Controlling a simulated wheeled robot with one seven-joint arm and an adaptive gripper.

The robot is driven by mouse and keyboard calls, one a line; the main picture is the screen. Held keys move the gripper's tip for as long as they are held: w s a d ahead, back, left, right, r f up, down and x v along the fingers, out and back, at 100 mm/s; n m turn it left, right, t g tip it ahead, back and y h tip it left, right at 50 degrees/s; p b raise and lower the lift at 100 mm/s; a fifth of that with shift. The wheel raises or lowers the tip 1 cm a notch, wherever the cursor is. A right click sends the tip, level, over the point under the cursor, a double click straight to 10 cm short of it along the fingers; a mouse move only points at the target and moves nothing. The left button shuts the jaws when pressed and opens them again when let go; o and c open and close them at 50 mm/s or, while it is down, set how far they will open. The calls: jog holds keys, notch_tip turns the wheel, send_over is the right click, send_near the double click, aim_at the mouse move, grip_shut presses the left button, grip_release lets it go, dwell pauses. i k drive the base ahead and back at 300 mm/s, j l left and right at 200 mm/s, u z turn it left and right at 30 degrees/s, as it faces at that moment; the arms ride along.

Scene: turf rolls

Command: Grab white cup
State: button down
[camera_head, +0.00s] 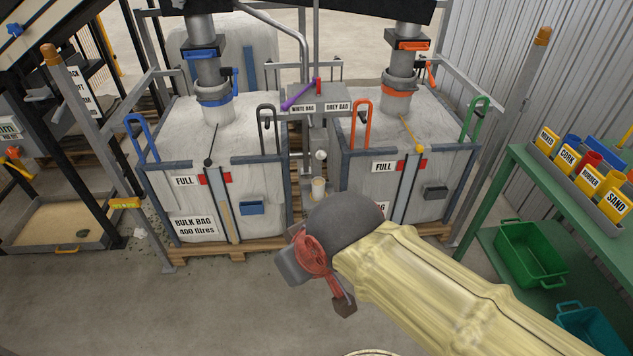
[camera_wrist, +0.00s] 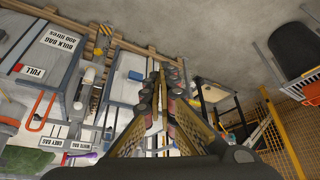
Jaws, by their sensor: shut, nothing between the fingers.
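A small pale, off-white cup (camera_head: 318,188) stands upright in the gap between the two bulk bags, below a small round white fitting in the head view. A pale shape between the bags in the wrist view may be the same cup, but I cannot tell for sure. My gripper (camera_head: 318,277) is in front of the bags, nearer the camera and below the cup in the head view. It is clear of the cup. In the wrist view my gripper's fingers (camera_wrist: 159,72) are together, with nothing between them.
The left bulk bag (camera_head: 190,190) and right bulk bag (camera_head: 405,190) stand in metal frames on pallets, flanking the cup closely. A green shelf (camera_head: 560,190) with labelled bins is at the right. A sand tray (camera_head: 60,222) lies at the left. The front floor is clear.

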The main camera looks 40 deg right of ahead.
aim_at(318, 183)
jog(key=i+j+z, duration=0.3)
jog(key=i, duration=0.25)
jog(key=i+j+z, duration=0.3)
jog(key=i, duration=0.25)
jog(key=j, duration=0.1)
